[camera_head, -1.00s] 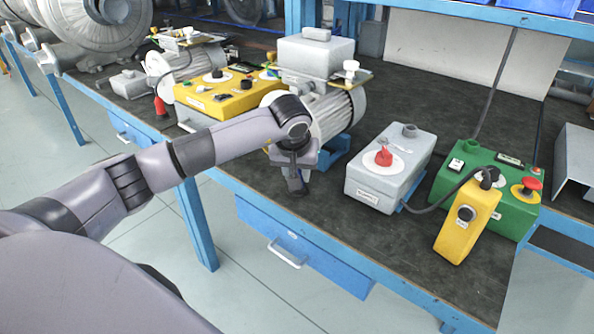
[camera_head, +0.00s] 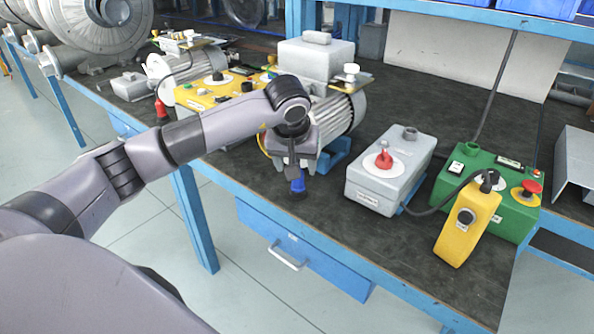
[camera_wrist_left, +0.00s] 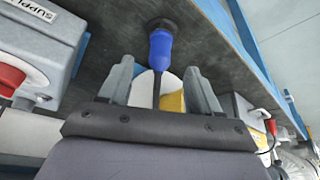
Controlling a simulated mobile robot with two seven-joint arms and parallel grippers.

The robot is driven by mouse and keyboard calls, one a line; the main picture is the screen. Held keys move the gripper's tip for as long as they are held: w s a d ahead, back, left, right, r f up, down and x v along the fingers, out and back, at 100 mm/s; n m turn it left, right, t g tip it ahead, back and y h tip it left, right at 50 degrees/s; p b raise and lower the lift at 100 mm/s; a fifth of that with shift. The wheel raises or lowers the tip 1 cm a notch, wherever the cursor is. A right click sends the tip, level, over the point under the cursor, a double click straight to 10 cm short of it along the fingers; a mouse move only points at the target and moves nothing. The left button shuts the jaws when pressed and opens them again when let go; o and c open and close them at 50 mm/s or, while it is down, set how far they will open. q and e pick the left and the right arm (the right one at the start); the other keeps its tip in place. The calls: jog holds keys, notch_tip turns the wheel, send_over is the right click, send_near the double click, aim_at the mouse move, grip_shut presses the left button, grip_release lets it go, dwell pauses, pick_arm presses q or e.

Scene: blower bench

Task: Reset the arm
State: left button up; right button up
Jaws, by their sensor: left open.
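My left arm comes in from the left in the head view. My left gripper (camera_head: 292,160) points down over the bench in front of the grey motor. In the left wrist view its two grey fingers (camera_wrist_left: 160,90) are spread apart. A blue plug-like piece (camera_wrist_left: 161,50) with a dark end stands on or close to the bench top just beyond the fingertips. A thin black stem runs from it back between the fingers. It also shows blue below the gripper in the head view (camera_head: 298,183). I see no finger touching the blue piece. My right gripper is out of view.
The grey supply box (camera_head: 393,170) with a red switch (camera_head: 384,160) stands right of the gripper. Beyond it are a green control box (camera_head: 490,190) and a yellow pendant (camera_head: 468,222). A motor (camera_head: 335,112) and yellow box (camera_head: 205,95) are behind. Front bench is bare.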

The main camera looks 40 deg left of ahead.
pick_arm(q)
jog(key=shift+v, duration=1.1)
